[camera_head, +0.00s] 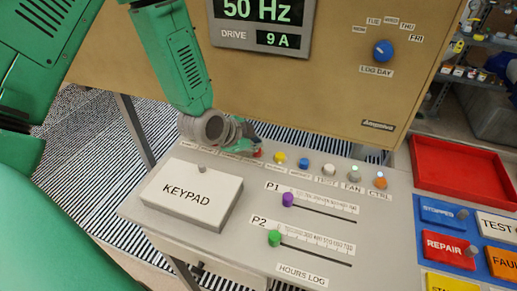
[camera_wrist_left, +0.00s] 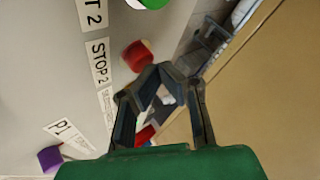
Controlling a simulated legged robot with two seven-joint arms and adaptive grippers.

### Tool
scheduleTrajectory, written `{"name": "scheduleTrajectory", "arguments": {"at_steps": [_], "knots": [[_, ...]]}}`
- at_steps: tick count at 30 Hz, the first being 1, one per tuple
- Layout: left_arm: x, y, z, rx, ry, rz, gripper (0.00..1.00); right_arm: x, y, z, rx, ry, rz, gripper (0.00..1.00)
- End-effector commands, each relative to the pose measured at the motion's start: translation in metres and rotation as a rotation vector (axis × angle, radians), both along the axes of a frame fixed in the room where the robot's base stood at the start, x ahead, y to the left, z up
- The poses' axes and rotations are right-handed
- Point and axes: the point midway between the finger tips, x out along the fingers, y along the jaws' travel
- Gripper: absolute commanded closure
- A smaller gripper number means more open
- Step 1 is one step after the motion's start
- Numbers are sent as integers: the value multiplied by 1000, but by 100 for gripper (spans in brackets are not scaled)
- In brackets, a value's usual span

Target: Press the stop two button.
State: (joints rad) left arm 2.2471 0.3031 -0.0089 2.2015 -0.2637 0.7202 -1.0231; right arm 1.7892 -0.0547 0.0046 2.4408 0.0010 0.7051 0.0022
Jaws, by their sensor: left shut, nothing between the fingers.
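The red stop two button (camera_wrist_left: 138,55) stands beside the "STOP 2" label (camera_wrist_left: 99,60) in the left wrist view. In the head view a red button (camera_head: 257,153) shows at the edge of my left gripper (camera_head: 250,143), which hides the buttons and labels to its left. My left gripper also shows in the left wrist view (camera_wrist_left: 166,72), its fingers shut and empty. Its tips are just right of the red button in that picture; I cannot tell whether they touch it. A green button (camera_wrist_left: 152,3) sits above, by a label ending in "T 2". My right gripper is not in view.
To the right along the row are yellow (camera_head: 279,158), blue (camera_head: 303,163), white, green and orange knobs. A keypad box (camera_head: 190,193) and purple (camera_head: 288,199) and green (camera_head: 274,238) sliders lie nearer. A tan cabinet (camera_head: 290,100) rises behind. A red tray (camera_head: 460,170) lies right.

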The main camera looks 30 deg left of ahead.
Motion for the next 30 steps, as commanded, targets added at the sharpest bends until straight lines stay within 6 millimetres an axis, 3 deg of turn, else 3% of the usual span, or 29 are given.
{"name": "scheduleTrajectory", "arguments": {"at_steps": [30], "knots": [[0,1,-8,-1,2,0,100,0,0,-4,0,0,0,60]]}}
